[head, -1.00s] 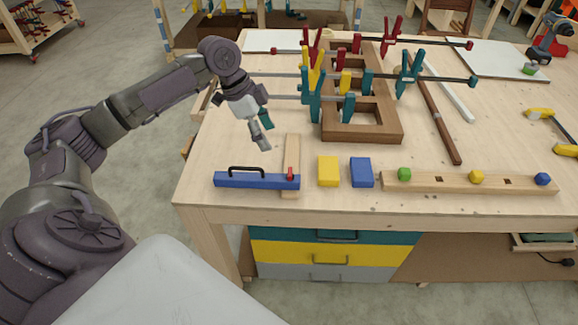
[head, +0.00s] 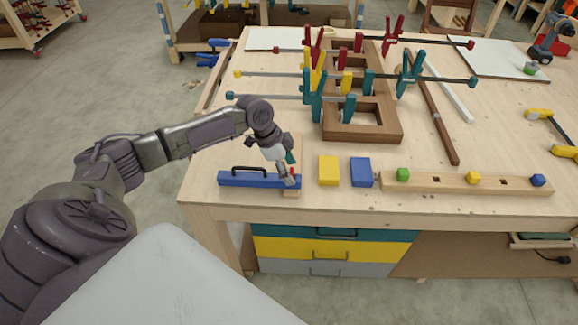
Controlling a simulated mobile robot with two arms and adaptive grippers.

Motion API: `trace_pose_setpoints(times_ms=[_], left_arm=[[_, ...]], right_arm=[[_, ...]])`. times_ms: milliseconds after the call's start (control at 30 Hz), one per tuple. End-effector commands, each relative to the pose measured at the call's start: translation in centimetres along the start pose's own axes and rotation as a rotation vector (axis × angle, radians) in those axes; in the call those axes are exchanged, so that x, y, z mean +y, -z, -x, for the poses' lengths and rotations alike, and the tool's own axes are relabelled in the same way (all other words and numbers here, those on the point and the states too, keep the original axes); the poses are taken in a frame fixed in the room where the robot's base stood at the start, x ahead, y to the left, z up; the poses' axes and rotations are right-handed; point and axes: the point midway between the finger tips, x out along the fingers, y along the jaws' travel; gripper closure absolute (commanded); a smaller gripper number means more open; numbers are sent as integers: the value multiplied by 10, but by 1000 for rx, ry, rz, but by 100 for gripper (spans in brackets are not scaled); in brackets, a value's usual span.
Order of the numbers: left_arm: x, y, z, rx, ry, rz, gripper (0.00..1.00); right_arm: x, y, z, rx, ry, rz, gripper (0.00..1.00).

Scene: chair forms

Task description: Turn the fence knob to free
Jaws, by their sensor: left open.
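The blue fence (head: 245,180) with a black handle lies across a light wooden strip near the table's front left. Its small red knob (head: 292,172) is at the right end, partly hidden by my left gripper. My left gripper (head: 289,179) is open and points down at the knob, with its fingertips right around or beside it. I cannot tell whether they touch it. The knob's turn position is too small and covered to read. My right gripper is not in view.
A yellow block (head: 329,170) and a blue block (head: 361,172) stand just right of the fence. A wooden rail (head: 440,182) with coloured knobs lies further right. A clamped brown wooden frame (head: 385,132) stands behind. The table's front edge is close to the fence.

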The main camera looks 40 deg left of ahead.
Motion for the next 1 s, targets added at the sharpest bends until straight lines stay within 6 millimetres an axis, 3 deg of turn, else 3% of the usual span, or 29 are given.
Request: trace_pose_setpoints(times_ms=[233, 567, 1000], left_arm=[[0, 0, 0, 0, 0, 0, 37], [0, 0, 0, 1, 0, 0, 92], [1, 2, 4, 2, 34, 88, 93]], right_arm=[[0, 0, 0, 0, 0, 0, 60], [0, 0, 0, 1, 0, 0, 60], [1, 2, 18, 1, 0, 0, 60]])
